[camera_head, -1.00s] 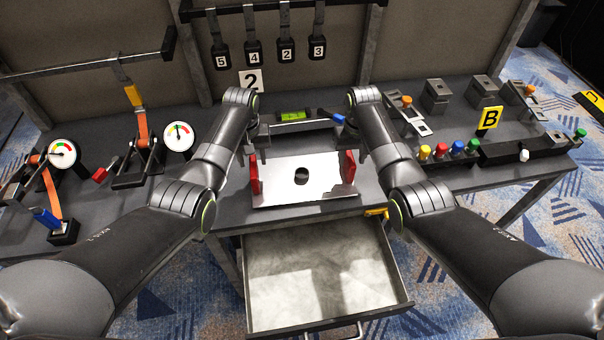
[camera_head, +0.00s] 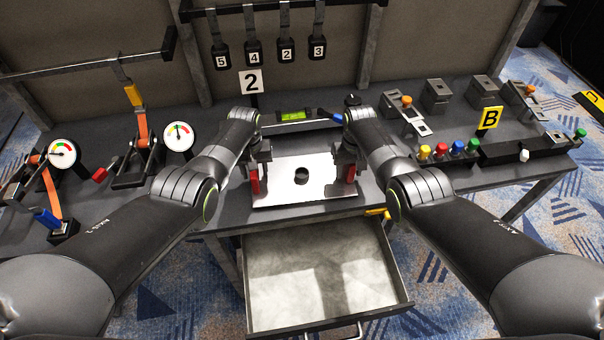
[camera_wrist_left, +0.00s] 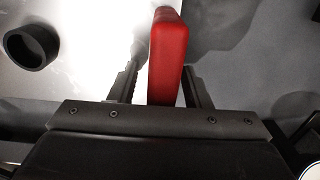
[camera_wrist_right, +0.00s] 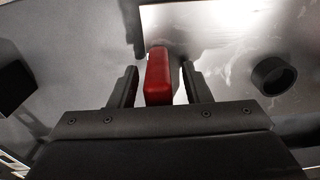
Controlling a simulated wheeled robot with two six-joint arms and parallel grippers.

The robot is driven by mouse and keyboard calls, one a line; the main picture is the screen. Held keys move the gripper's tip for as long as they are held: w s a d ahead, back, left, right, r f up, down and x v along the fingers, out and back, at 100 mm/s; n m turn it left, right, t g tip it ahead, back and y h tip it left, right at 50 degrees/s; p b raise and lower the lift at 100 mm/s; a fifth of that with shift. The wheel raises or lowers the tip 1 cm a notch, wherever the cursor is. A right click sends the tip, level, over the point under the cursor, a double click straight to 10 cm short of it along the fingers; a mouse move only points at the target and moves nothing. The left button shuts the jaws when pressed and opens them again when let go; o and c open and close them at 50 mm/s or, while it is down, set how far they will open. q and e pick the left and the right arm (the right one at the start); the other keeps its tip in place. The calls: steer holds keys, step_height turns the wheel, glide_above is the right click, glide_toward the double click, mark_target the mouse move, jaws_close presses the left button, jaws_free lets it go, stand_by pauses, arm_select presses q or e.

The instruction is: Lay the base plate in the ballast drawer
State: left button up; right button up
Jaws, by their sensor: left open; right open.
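The base plate (camera_head: 300,173) is a bright metal sheet with a black-rimmed hole in its middle and a red handle at each side. It lies on the bench in front of me. My left gripper (camera_head: 254,172) is open around the left red handle; in the left wrist view the handle (camera_wrist_left: 168,55) stands between the two fingers. My right gripper (camera_head: 348,168) is open around the right red handle; in the right wrist view that handle (camera_wrist_right: 158,78) stands between the fingers. The ballast drawer (camera_head: 318,275) is pulled out below the bench edge and looks empty.
A green level (camera_head: 293,115) lies behind the plate. A yellow piece (camera_head: 376,213) is at the bench edge by the drawer. Clamps and gauges (camera_head: 178,137) stand at the left, coloured knobs (camera_head: 457,148) at the right. Numbered tags hang at the back.

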arm_select(q)
jaws_close()
arm_select(e)
jaws_close()
stand_by(0.4)
arm_select(q)
steer(key=shift+r, duration=0.1)
arm_select(e)
steer(key=shift+r, duration=0.1)
stand_by(0.4)
